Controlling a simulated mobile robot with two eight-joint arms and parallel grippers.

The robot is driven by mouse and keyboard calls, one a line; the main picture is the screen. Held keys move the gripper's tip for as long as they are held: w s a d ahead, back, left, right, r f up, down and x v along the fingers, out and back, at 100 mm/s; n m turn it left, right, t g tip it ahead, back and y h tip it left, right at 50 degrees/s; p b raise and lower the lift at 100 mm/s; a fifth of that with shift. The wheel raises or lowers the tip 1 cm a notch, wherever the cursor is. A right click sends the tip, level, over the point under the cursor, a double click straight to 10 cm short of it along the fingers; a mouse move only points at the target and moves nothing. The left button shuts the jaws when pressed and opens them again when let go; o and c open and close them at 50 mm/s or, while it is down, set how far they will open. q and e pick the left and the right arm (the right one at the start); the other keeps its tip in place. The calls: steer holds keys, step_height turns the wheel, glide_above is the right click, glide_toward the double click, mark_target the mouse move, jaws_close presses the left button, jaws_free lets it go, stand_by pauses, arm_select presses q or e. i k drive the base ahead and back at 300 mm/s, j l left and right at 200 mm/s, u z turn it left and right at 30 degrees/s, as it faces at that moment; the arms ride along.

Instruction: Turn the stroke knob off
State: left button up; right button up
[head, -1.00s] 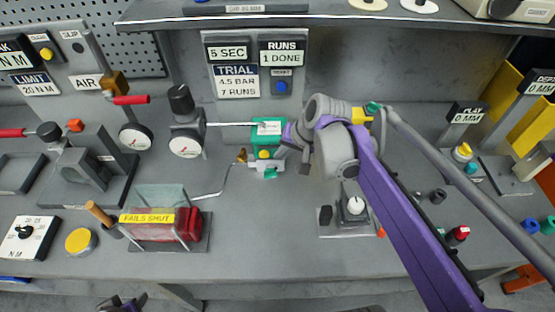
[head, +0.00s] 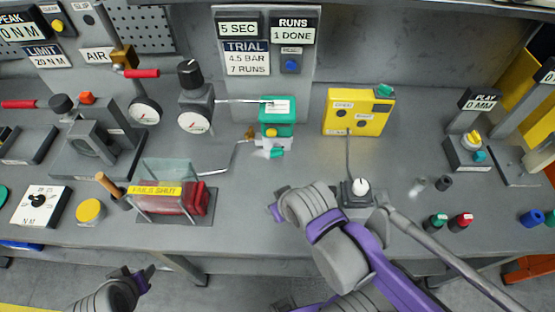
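No label reading "stroke" is legible, so I cannot tell for sure which knob it is. A white round knob (head: 360,186) sits on a small dark block, with a cable running up to a yellow box (head: 342,121). The yellow box carries dark round parts with labels too small to read. My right gripper (head: 276,211) is left of the white knob, over the bench's front part, apart from it; its fingers are mostly hidden by the wrist. My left gripper (head: 142,276) hangs in front of the bench edge at lower left, touching nothing visible.
A teal actuator (head: 277,116) stands mid-bench, with a rod and a bent pipe joining it from the left. A clear-sided box marked "FAILS SHUT" (head: 155,191) is at front left. Green (head: 436,221) and red (head: 461,221) pieces stand right of my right forearm.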

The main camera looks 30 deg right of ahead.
mark_target(275, 151)
steer(key=k+l+z, duration=0.1)
steer(key=k+z, duration=0.2)
steer(key=k, duration=0.3)
steer(key=z, duration=1.75)
steer(key=k+j+z, duration=0.1)
steer(key=j+z, duration=0.2)
steer(key=k+j+z, duration=0.2)
steer(key=j+z, duration=0.15)
steer(key=k+j, duration=0.1)
steer(key=j, duration=0.2)
steer(key=k+j, duration=0.15)
steer(key=j, duration=0.1)
